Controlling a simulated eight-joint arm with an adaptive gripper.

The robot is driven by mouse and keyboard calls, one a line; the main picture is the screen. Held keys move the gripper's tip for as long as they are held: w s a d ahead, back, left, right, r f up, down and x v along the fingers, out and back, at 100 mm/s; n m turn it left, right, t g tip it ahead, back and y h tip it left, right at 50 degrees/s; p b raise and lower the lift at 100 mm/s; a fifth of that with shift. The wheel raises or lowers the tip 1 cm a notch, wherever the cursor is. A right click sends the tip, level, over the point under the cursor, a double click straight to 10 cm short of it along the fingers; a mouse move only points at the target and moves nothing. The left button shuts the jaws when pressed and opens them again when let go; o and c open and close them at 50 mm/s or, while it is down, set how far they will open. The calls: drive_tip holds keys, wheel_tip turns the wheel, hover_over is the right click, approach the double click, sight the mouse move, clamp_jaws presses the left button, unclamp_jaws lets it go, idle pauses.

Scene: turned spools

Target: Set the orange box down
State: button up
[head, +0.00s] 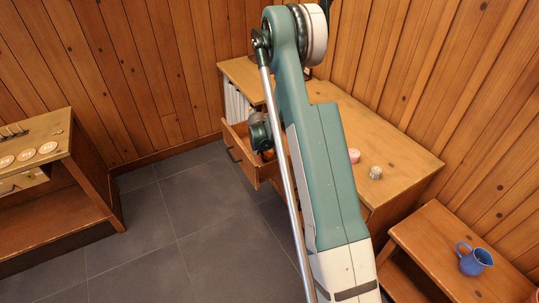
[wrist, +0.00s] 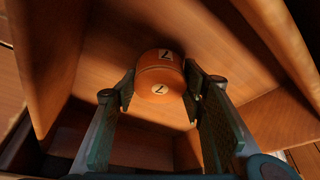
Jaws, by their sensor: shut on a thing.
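The orange box (wrist: 158,68) is a small round container with a dark 7 on a pale patch on its lid and another on its side. In the wrist view it sits between the two fingertips of my gripper (wrist: 160,86), which is shut on it. Both are over or inside the open wooden drawer (wrist: 110,45), with the drawer's walls around them. I cannot tell whether the box touches the drawer floor. In the head view my gripper (head: 261,136) is at the pulled-out drawer (head: 238,150), and the box is mostly hidden.
The drawer's desk (head: 400,145) bears a pink round thing (head: 354,156) and a grey one (head: 376,172). A lower stand at right holds a blue jug (head: 474,261). A bench at left (head: 60,145) carries several pale discs. The grey floor (head: 150,230) between is clear.

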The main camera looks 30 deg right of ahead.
drive_tip(key=shift+f, duration=0.45)
drive_tip(key=shift+f, duration=0.2)
drive_tip(key=o, duration=0.9)
drive_tip(key=shift+r, duration=0.25)
drive_tip(key=shift+p+v, duration=0.8)
drive_tip(key=shift+v, duration=5.2)
drive_tip(key=shift+a, duration=0.1)
